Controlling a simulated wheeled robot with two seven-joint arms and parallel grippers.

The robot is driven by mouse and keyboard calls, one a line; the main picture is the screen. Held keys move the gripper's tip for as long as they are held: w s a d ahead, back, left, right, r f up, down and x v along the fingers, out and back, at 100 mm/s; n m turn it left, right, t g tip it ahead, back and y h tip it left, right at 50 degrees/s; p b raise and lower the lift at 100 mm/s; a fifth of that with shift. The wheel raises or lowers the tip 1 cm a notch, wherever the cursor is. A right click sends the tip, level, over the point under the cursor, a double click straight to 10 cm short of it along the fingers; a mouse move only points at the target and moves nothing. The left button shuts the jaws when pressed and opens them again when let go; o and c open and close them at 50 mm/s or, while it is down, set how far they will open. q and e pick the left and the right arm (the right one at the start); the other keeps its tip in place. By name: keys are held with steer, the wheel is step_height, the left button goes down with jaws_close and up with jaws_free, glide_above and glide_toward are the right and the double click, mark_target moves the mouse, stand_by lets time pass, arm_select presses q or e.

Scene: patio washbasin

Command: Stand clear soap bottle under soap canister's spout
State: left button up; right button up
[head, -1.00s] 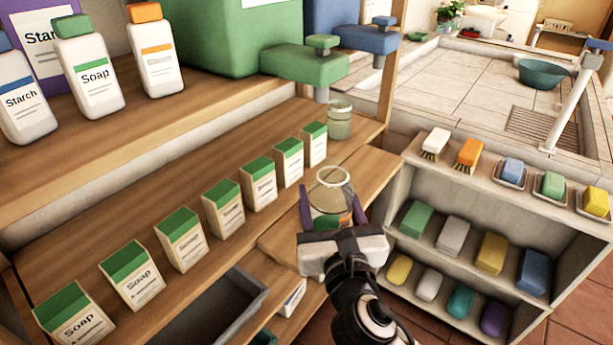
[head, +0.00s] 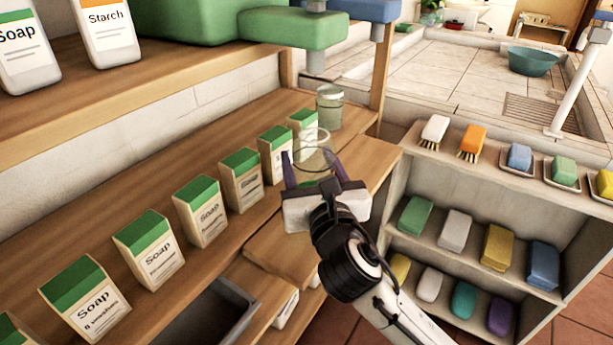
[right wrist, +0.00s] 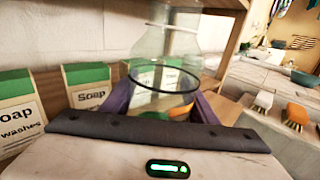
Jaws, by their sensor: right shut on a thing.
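My right gripper (head: 312,172) is shut around a clear bottle (head: 314,150), with a purple finger on each side. The bottle looks upright, just above or at the wooden counter beside the soap cartons; I cannot tell if it touches. The soap canister (head: 190,18) is large and green on the upper shelf. Its green spout block (head: 295,32) juts out right, with a pale nozzle (head: 316,62) pointing down. Another clear glass jar (head: 330,108) stands below that nozzle, behind the held bottle. My left gripper is out of view.
A row of green-topped soap cartons (head: 200,210) lines the counter to the left. A wooden post (head: 380,72) stands right of the nozzle. A blue canister's spout (head: 365,10) is behind. A low shelf (head: 410,158) with brushes and soap bars is to the right.

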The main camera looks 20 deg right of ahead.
steer(key=shift+f, duration=0.15)
steer(key=shift+f, duration=0.15)
steer(key=o, duration=1.3)
steer(key=s, duration=0.4)
steer(key=s+a, duration=0.1)
steer(key=s, duration=0.3)
steer(key=s+p, duration=0.1)
steer(key=s, duration=0.3)
steer(key=shift+a, duration=0.2)
